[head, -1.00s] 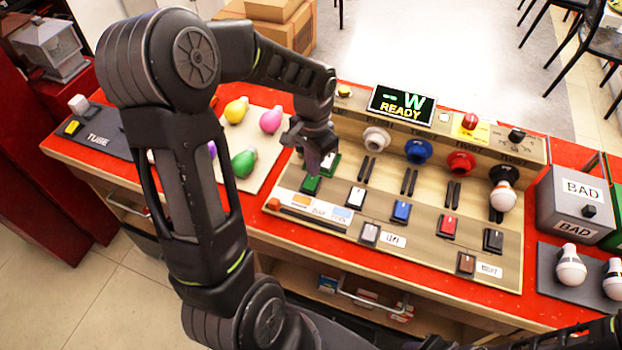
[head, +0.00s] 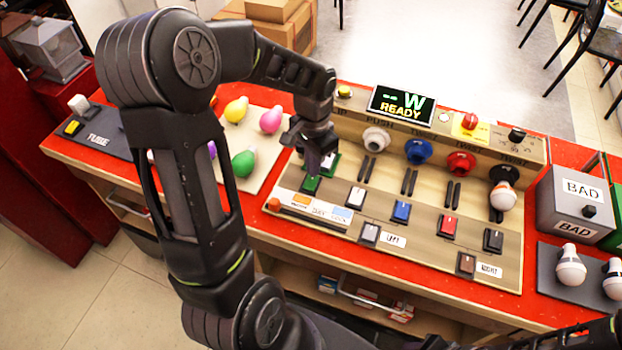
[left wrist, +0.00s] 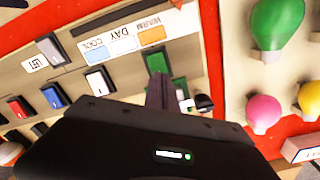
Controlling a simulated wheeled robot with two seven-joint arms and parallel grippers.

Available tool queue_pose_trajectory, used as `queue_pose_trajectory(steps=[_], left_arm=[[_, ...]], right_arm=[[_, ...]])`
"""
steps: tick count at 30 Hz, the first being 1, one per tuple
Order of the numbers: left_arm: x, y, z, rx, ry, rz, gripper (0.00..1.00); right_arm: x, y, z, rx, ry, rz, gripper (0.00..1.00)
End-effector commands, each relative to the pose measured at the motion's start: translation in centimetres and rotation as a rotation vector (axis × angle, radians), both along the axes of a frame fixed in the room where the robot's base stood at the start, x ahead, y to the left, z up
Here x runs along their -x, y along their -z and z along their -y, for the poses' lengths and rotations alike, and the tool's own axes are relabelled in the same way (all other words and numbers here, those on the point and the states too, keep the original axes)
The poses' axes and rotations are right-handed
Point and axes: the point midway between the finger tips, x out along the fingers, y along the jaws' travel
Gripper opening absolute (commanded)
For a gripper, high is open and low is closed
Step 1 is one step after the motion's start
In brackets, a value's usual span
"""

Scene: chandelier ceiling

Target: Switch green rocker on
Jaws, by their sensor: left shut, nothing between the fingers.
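My right gripper is not clearly in view.
White (head: 357,196), blue (head: 401,211) and red (head: 446,227) rockers stand to the right. A display (head: 402,106) reads "-- W READY". Coloured bulbs (head: 244,163) lie left of the panel.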

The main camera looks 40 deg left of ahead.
Motion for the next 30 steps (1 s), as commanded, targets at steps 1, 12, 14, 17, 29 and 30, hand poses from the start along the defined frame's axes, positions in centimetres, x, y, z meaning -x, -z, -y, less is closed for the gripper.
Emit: queue_pose_trajectory(steps=[1, 12, 14, 17, 29, 30], left_arm=[[0.0, 0.0, 0.0, 0.000, 0.000, 0.000, 0.00], [0.0, 0.5, 0.0, 0.000, 0.000, 0.000, 0.00], [0.0, 0.6, 0.0, 0.000, 0.000, 0.000, 0.00], [0.0, 0.8, 0.0, 0.000, 0.000, 0.000, 0.00], [0.0, 1.4, 0.0, 0.000, 0.000, 0.000, 0.00], [0.0, 1.4, 0.0, 0.000, 0.000, 0.000, 0.00]], right_arm=[[0.0, 0.0, 0.0, 0.000, 0.000, 0.000, 0.36], [0.0, 0.4, 0.0, 0.000, 0.000, 0.000, 0.36], [0.0, 0.5, 0.0, 0.000, 0.000, 0.000, 0.36], [0.0, 0.6, 0.0, 0.000, 0.000, 0.000, 0.36], [0.0, 1.1, 0.0, 0.000, 0.000, 0.000, 0.36], [0.0, 1.1, 0.0, 0.000, 0.000, 0.000, 0.36]])
